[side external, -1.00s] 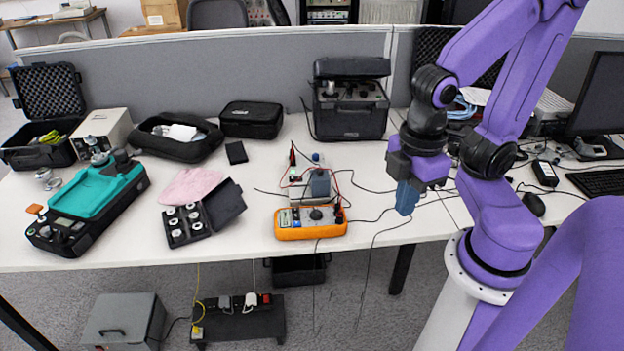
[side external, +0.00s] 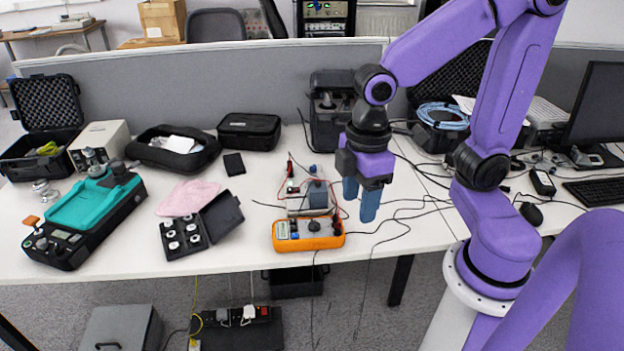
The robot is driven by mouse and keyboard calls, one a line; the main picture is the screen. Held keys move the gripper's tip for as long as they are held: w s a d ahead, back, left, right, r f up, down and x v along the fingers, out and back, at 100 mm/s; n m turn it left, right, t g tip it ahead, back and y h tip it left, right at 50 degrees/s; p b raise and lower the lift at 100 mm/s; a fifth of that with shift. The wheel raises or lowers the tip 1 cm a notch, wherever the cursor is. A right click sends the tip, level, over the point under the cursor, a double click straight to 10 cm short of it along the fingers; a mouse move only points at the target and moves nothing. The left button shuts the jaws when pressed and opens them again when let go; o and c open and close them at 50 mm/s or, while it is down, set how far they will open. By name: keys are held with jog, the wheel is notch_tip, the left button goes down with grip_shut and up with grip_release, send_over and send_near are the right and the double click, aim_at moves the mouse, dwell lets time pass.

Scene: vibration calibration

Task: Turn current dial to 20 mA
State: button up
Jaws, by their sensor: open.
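An orange calibrator (side external: 308,243) lies on the white table near its front edge. Its dark round current dial (side external: 314,226) faces up near the middle of its panel, with a small display on the left. The dial's marking is too small to read. My gripper (side external: 360,210) has blue fingers pointing down. It is open and empty, to the right of and above the calibrator, apart from the dial.
A small grey device (side external: 317,193) with cables stands just behind the calibrator. Loose black cables (side external: 400,217) lie to the right. An open case of weights (side external: 190,235) and a teal and black instrument (side external: 85,212) are on the left. A black box (side external: 328,125) stands behind.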

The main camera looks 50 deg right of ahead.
jog(key=w+d+f+m, duration=0.1)
jog(key=w+d, duration=0.2)
jog(key=w, duration=0.8)
jog(key=w+d+f+m, duration=0.1)
jog(key=w+d, duration=0.2)
jog(key=w, duration=0.7)
jog(key=w+d+f, duration=0.3)
jog(key=w+d, duration=0.5)
jog(key=d, duration=0.2)
jog(key=w+d+f+m, duration=0.1)
jog(key=w+d+f, duration=0.15)
jog(key=d, duration=0.35)
jog(key=w+d+f, duration=0.1)
jog(key=d+f, duration=0.2)
jog(key=d, duration=0.3)
jog(key=f, duration=1.6)
jog(key=shift+d+f, duration=0.2)
jog(key=shift+f, duration=0.1)
jog(key=c, duration=1)
